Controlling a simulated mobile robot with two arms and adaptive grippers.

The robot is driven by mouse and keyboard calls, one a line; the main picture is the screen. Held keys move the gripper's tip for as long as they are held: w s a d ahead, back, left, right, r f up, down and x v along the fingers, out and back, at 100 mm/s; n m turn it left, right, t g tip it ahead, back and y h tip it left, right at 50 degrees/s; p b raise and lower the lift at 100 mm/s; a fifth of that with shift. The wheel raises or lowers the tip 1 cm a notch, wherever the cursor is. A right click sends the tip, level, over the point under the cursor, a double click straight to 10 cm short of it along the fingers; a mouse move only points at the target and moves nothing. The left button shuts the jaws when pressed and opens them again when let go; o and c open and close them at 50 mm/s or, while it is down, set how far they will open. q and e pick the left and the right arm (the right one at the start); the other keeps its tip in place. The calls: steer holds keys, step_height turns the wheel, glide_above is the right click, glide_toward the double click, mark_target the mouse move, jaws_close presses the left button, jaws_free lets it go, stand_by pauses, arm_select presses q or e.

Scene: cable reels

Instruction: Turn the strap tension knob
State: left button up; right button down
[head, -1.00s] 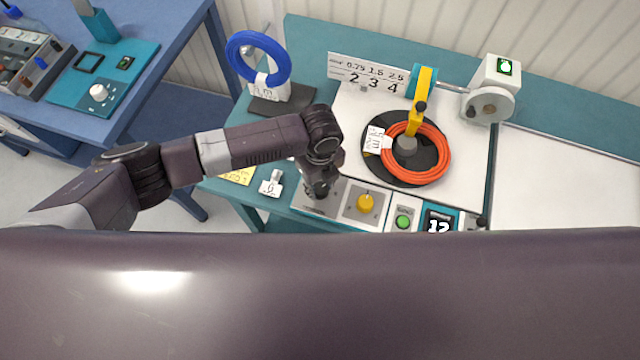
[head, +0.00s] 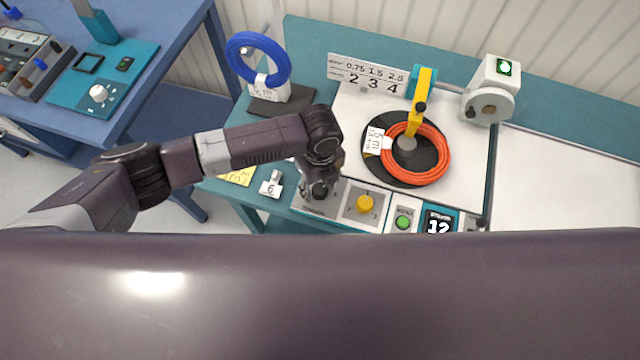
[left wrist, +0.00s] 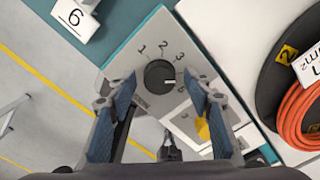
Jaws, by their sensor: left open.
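A black round knob (left wrist: 160,77) with a white pointer line sits on a pale panel (left wrist: 208,93) with a numbered dial around it. The line points to the right in the left wrist view, toward the higher numbers, which are partly hidden. My left gripper (head: 319,189) is over this panel at the front left of the bench. In the left wrist view its two fingers are open, one on each side of the knob, with gaps visible. In the head view the gripper mostly hides the knob. My right gripper is not in view.
A yellow knob (head: 365,203) on its own dial, a green button (head: 403,222) and a display reading 12 (head: 438,226) are right of the panel. A white tag marked 6 (head: 271,186) is to its left. An orange cable coil (head: 447,157) lies behind.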

mark_target(320, 188)
arm_select(q)
step_height(320, 188, up, 12)
stand_by(0.4)
stand_by(0.4)
